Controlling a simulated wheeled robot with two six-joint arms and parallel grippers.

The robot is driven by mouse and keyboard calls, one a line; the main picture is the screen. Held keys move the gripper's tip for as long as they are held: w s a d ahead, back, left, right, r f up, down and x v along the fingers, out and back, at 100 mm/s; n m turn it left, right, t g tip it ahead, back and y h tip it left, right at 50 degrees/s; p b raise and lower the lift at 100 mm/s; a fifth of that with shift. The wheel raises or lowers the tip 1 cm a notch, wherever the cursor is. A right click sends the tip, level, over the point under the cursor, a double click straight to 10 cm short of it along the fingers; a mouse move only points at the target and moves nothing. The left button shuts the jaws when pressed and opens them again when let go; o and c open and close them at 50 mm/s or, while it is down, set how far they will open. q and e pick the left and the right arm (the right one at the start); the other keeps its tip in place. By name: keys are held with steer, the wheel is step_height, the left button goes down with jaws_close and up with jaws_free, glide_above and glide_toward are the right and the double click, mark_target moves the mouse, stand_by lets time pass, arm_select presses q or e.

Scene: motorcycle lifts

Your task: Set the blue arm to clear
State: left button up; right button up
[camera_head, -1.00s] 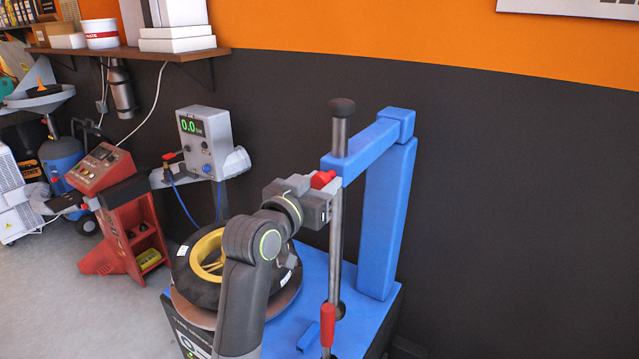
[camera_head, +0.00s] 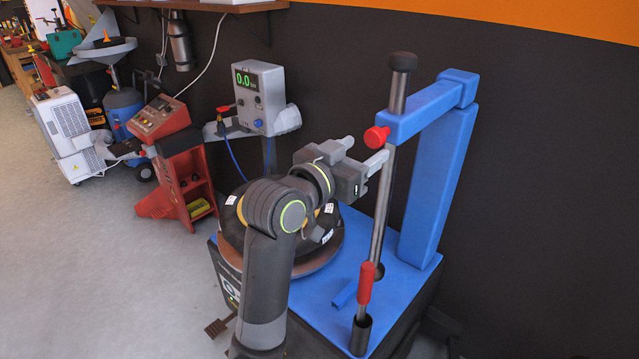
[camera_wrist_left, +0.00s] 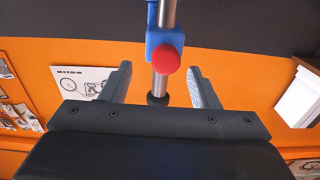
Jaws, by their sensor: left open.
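The blue arm (camera_head: 425,108) is the horizontal beam of the tyre machine, joined to the top of a blue column (camera_head: 440,190). A red knob (camera_head: 377,136) is on its free end, beside a steel vertical shaft (camera_head: 376,210) with a dark cap. My left gripper (camera_head: 366,150) is open and empty, just left of and below the knob in the head view. In the left wrist view, the red knob (camera_wrist_left: 166,60) shows between the two open fingers (camera_wrist_left: 160,84), beyond their tips. My right gripper is not in view.
A tyre (camera_head: 232,230) on the machine's turntable lies partly behind my left arm. A red lever handle (camera_head: 366,283) is low on the shaft. A gauge box (camera_head: 260,98) and a red machine (camera_head: 180,165) stand left. Grey floor (camera_head: 90,260) is clear at lower left.

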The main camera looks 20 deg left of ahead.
arm_select(q)
steer(key=p+v, duration=0.7)
steer(key=v, duration=0.4)
steer(key=shift+s, duration=0.25)
steer(key=shift+w+f, duration=0.1)
